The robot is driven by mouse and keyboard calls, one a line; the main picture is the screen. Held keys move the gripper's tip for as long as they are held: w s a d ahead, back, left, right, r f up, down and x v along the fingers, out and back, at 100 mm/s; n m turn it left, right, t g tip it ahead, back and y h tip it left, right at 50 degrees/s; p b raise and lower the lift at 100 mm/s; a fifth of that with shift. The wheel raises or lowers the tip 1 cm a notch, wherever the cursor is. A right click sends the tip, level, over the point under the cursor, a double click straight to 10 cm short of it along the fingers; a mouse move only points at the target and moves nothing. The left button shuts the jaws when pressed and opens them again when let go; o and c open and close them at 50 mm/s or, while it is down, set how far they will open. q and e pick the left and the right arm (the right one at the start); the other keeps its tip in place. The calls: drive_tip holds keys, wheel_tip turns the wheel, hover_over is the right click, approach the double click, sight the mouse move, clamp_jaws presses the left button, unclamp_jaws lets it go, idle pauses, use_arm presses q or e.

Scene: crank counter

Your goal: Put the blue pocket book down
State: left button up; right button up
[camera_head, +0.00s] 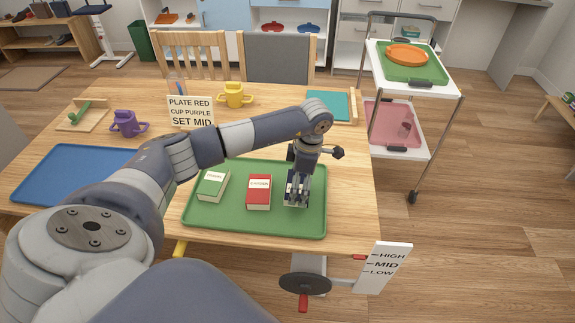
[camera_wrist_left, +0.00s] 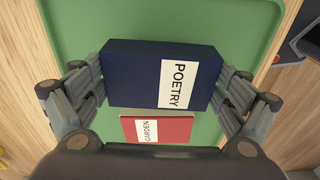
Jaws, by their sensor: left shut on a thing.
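The blue pocket book (camera_wrist_left: 130,75), labelled POETRY, sits between the fingers of my left gripper (camera_wrist_left: 160,82), which is shut on it. In the head view my left gripper (camera_head: 298,190) points down over the right part of the green tray (camera_head: 255,227). There the fingers mostly hide the blue book. I cannot tell whether the book touches the tray. A red book (camera_head: 258,195), labelled GARDEN, lies on the tray just left of the gripper. It also shows in the wrist view (camera_wrist_left: 175,128). A green book (camera_head: 213,186) lies further left. My right gripper is not in view.
A blue tray (camera_head: 70,175), purple cup (camera_head: 127,123), yellow cup (camera_head: 235,95) and sign (camera_head: 190,111) are on the table. A teal board (camera_head: 328,105) lies behind my gripper. A crank (camera_head: 304,284) with a level sign (camera_head: 385,266) is at the front edge. A cart (camera_head: 412,100) stands right.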

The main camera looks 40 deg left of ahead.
sight(302, 184)
use_arm(q)
drive_tip(key=f, duration=0.2)
drive_tip(key=f+b, duration=0.1)
drive_tip(key=shift+w+d, duration=0.3)
drive_tip(key=shift+w, duration=0.1)
drive_tip(key=shift+a+r, duration=0.1)
drive_tip(key=shift+a, duration=0.05)
drive_tip(key=shift+s+a, duration=0.1)
drive_tip(key=shift+s, duration=0.1)
drive_tip(key=o, duration=0.8)
drive_tip(key=shift+o, duration=0.2)
drive_tip(key=shift+r+p, duration=0.25)
drive_tip(key=shift+p, duration=0.05)
drive_tip(key=r, duration=0.3)
drive_tip(key=r+b, duration=0.1)
drive_tip(key=r, duration=0.3)
drive_tip(key=d+r+b, duration=0.1)
drive_tip(key=r, duration=0.2)
drive_tip(key=shift+w+d+r, duration=0.1)
drive_tip(key=shift+w+r, duration=0.1)
drive_tip(key=shift+w, duration=0.2)
drive_tip(key=shift+d+r, duration=0.1)
drive_tip(key=shift+r, duration=0.5)
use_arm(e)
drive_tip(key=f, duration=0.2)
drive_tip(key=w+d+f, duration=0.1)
